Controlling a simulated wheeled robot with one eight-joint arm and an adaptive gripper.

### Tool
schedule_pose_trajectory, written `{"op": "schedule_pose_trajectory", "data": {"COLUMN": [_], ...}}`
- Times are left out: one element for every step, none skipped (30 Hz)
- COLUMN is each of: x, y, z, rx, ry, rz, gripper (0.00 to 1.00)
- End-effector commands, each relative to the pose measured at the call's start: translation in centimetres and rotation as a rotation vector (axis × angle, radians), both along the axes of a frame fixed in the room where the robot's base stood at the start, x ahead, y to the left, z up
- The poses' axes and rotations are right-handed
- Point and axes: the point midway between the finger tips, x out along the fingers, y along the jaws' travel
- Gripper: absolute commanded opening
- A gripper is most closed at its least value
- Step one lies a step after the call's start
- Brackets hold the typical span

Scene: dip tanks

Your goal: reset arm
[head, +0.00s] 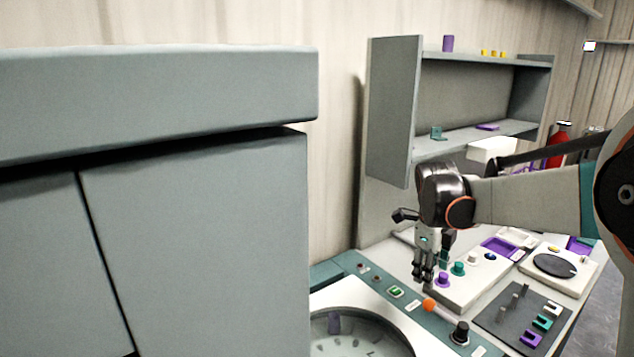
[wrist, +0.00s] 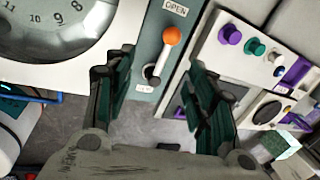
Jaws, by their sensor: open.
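My gripper (head: 430,274) hangs with its fingers pointing down over the teal control strip. It also shows in the wrist view (wrist: 158,78), where its two fingers are spread wide with nothing between them. A lever with an orange ball knob (wrist: 172,36) lies in the wrist view between and beyond the fingertips, its black pivot below it and an OPEN label above it. In the head view the orange knob (head: 428,305) is just below the fingers, apart from them as far as I can tell.
A round dial (head: 360,335) is left of the strip. Purple, green and white knobs (head: 458,268) stand on a white panel to the right. A dark board (head: 515,310) holds coloured blocks. A grey shelf (head: 395,110) stands behind; a large grey cabinet (head: 200,220) fills the left.

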Motion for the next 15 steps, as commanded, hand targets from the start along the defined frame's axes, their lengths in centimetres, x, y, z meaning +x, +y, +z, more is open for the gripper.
{"op": "schedule_pose_trajectory", "data": {"x": [-1.4,-2.0,-2.9,-3.6,-4.3,-5.2,-5.9,-6.6,-7.5,-8.2,-8.9,-9.9,-10.6,-11.3,-12.3], "y": [0.6,0.9,1.3,1.6,1.9,2.2,2.5,2.8,3.1,3.4,3.7,4.0,4.3,4.5,4.9], "z": [0.9,1.4,2.0,2.4,2.8,3.3,3.6,3.9,4.3,4.5,4.7,5.0,5.2,5.4,5.5], "rx": [-0.009,-0.014,-0.024,-0.033,-0.041,-0.054,-0.064,-0.075,-0.09,-0.102,-0.116,-0.134,-0.15,-0.165,-0.186], "ry": [-0.005,-0.007,-0.012,-0.014,-0.017,-0.021,-0.024,-0.028,-0.032,-0.035,-0.038,-0.042,-0.046,-0.048,-0.052], "rz": [0.093,0.151,0.229,0.287,0.345,0.422,0.48,0.537,0.613,0.67,0.726,0.802,0.859,0.914,0.99], "gripper": [0.51,0.51,0.51,0.51,0.51,0.51,0.51,0.51,0.51,0.51,0.51,0.51,0.51,0.51,0.51]}}
